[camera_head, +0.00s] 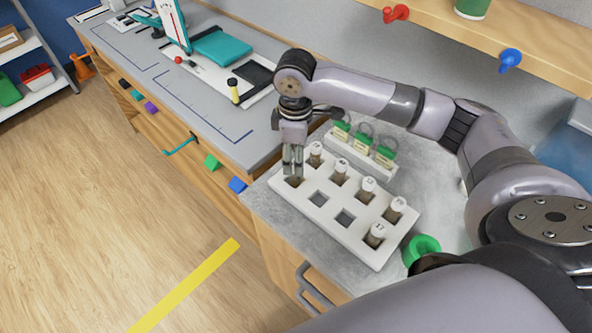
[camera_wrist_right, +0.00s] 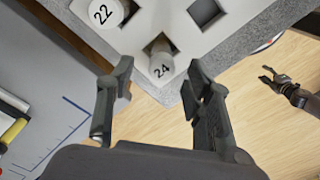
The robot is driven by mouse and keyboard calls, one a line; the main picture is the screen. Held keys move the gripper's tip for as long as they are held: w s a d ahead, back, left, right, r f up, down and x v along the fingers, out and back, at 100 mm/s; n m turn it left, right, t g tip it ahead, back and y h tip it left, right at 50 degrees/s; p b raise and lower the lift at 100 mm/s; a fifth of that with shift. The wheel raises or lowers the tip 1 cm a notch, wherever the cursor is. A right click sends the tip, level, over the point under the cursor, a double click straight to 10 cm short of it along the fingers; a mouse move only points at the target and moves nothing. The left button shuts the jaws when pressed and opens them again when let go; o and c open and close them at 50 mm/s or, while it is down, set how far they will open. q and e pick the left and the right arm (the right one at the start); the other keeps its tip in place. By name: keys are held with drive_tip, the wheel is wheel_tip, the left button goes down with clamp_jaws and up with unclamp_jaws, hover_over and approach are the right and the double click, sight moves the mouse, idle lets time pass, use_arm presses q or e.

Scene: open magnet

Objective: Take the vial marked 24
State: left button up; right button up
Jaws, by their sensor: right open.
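My right gripper (camera_head: 293,168) is open above that corner and mostly hides the vial in the head view. In the right wrist view, the fingers of the right gripper (camera_wrist_right: 158,76) are apart on either side of vial 24, with nothing between them touching. The vial marked 22 (camera_wrist_right: 105,12) stands in the neighbouring hole. A dark gripper, apparently my left one (camera_wrist_right: 283,84), shows small over the floor; its jaws are unclear.
Several other capped vials (camera_head: 367,188) stand in the rack, and two front holes (camera_head: 345,218) are empty. Behind the rack is a white holder with green padlocks (camera_head: 362,144). A green ring (camera_head: 422,248) lies by the rack's right end. Wooden floor (camera_head: 110,220) is clear in front.

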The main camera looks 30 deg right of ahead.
drive_tip(key=shift+s+a+f, duration=0.1)
drive_tip(key=shift+a+f, duration=0.15)
drive_tip(key=shift+f, duration=0.2)
drive_tip(key=shift+a+f+p, duration=0.1)
drive_tip(key=shift+f+p, duration=0.25)
drive_tip(key=f, duration=0.2)
drive_tip(key=f+p, duration=0.1)
drive_tip(key=shift+d+f, duration=0.2)
drive_tip(key=shift+f, duration=0.55)
drive_tip(key=shift+a, duration=0.1)
clamp_jaws()
